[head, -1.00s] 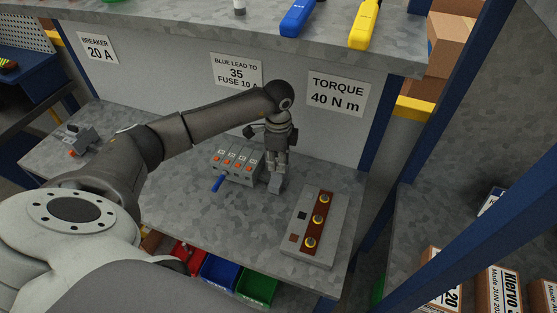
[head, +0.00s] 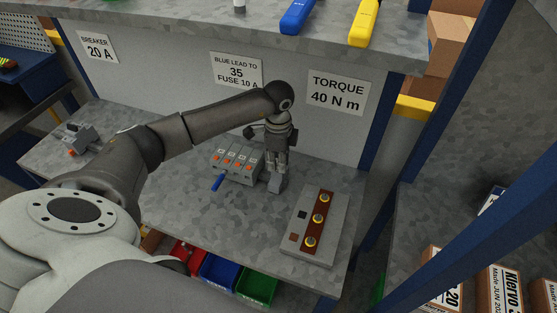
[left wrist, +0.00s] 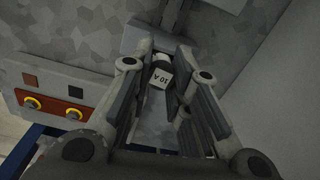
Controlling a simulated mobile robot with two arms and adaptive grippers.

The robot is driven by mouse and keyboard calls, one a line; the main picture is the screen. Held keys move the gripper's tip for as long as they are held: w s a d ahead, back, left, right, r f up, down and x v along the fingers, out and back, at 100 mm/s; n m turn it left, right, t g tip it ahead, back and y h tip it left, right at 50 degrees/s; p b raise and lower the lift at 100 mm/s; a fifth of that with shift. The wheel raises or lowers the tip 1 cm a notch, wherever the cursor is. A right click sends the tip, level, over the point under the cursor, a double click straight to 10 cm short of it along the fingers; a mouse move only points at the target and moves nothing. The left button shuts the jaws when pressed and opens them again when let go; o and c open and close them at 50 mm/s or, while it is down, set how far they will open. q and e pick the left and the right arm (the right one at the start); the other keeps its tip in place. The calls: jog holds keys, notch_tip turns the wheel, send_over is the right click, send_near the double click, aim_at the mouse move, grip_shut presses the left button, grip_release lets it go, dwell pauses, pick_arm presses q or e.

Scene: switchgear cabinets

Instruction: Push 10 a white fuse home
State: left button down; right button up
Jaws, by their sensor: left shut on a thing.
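The white fuse (left wrist: 161,77), marked 10 A, sits between the fingers of my left gripper (left wrist: 163,62) in the left wrist view. The fingers are shut on it. A grey fuse holder (left wrist: 150,36) lies just past the fingertips. In the head view my left gripper (head: 276,168) points down over this small grey holder (head: 276,184). The fuse is hidden there by the fingers, and I cannot tell how deep it sits. My right gripper is out of view.
A row of grey terminal blocks (head: 236,162) with orange parts and a blue lead (head: 217,183) stands just left of the gripper. A grey block with a red-brown busbar (head: 319,220) and brass studs lies to the right. The bench front (head: 220,225) is clear.

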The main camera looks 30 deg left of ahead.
aim_at(278, 161)
pick_arm(q)
jog(key=shift+f, duration=0.15)
jog(key=c, duration=1.3)
grip_release()
jog(key=shift+a, duration=0.1)
jog(key=shift+r, duration=0.35)
notch_tip(278, 161, up, 7)
jog(key=shift+f, duration=0.1)
jog(key=shift+f, duration=0.1)
